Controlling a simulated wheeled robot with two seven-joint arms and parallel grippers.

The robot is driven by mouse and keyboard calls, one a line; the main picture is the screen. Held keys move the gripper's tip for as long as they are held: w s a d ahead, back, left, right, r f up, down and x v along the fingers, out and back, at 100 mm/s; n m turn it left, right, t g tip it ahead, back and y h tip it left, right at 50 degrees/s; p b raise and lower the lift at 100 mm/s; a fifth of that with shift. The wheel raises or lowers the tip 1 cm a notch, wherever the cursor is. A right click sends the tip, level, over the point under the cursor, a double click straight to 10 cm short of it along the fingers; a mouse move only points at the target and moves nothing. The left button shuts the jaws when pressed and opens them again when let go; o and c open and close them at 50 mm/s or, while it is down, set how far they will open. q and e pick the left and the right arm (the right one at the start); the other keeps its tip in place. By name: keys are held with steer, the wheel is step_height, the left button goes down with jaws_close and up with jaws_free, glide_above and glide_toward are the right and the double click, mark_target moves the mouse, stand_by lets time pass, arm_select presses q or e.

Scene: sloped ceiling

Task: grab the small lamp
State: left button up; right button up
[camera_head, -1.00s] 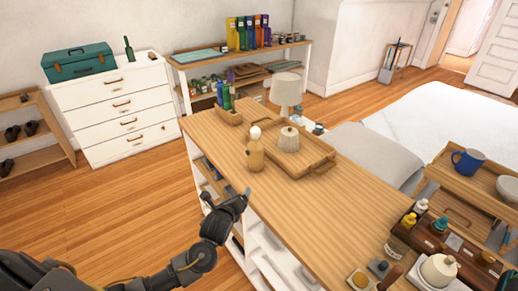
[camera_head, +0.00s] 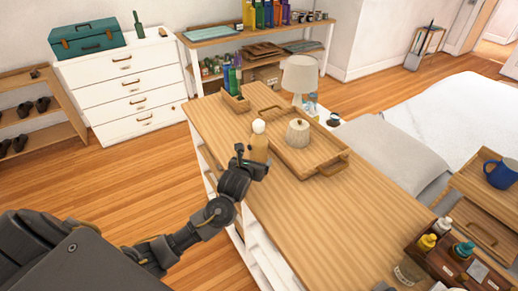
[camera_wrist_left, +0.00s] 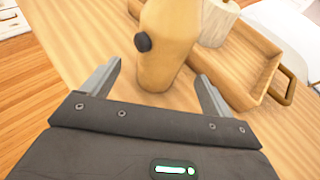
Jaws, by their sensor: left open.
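The small lamp (camera_head: 259,148), a tan wooden bottle-shaped body with a white round top, stands upright on the wooden counter (camera_head: 290,215) in the head view. In the left wrist view its wooden body (camera_wrist_left: 167,45) shows a black knob; its top is cut off. My left gripper (camera_head: 251,168) is at the counter's left edge, right by the lamp, and partly covers its lower part. In the left wrist view my left gripper (camera_wrist_left: 160,85) is open, its fingers on either side of the lamp's lower body, with gaps visible. My right gripper is not in view.
A wooden tray (camera_head: 322,165) with a ribbed pale jar (camera_head: 298,132) sits just behind the lamp. A box of bottles (camera_head: 235,102) is at the far end. The counter's middle is bare.

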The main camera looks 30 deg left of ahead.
mark_target(259, 152)
arm_select(q)
steer(key=shift+w+a+f, duration=0.2)
steer(key=shift+w, duration=0.5)
steer(key=shift+p+x, duration=0.55)
steer(key=shift+x, duration=1.85)
steer(key=shift+d, duration=0.1)
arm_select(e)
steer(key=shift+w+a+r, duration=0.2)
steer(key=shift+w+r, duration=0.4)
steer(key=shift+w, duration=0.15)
arm_select(q)
steer(key=shift+c, duration=0.3)
steer(key=shift+r, duration=0.1)
steer(key=c, duration=1.2)
steer(key=shift+w+r, duration=0.1)
steer(key=shift+c, duration=0.2)
